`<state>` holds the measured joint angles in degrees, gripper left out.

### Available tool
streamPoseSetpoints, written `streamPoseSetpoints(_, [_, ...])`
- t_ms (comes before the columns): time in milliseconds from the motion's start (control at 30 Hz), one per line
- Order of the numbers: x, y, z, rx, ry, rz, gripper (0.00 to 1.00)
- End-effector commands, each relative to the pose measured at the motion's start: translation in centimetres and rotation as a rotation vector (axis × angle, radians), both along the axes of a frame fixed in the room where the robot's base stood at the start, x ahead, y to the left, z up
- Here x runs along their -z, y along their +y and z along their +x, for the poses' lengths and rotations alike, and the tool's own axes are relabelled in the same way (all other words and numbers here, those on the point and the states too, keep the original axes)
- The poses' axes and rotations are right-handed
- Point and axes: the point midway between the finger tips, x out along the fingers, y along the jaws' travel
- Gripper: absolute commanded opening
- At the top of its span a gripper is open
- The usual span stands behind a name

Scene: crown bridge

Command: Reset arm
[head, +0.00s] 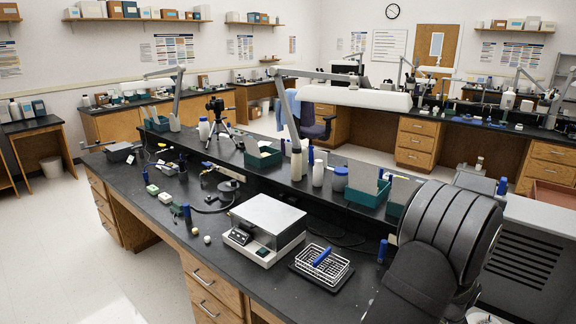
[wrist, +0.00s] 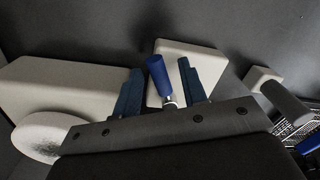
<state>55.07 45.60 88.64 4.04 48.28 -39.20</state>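My gripper (wrist: 160,82) shows in the wrist view with its two blue-grey fingers spread apart. A blue-handled piece (wrist: 157,74) with a short metal neck shows between the fingers, with gaps on both sides; I cannot tell how far beyond the fingertips it is. A pale block (wrist: 180,62) lies behind it. In the head view a large dark ribbed part of my arm fills the right foreground, and I cannot make out the gripper there.
The black bench carries a white-topped instrument (head: 267,221), a wire rack (head: 322,267) with a blue item on it, a camera tripod (head: 222,130) and a green bin (head: 263,156). A white lamp (head: 355,97) overhangs the bench.

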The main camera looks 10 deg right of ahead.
Motion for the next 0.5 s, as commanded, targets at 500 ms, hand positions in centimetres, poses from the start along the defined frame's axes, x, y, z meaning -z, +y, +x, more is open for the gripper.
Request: streamPoseSetpoints(500, [-0.39, 0.79, 0.43, 0.188, -0.002, -0.004, 0.39])
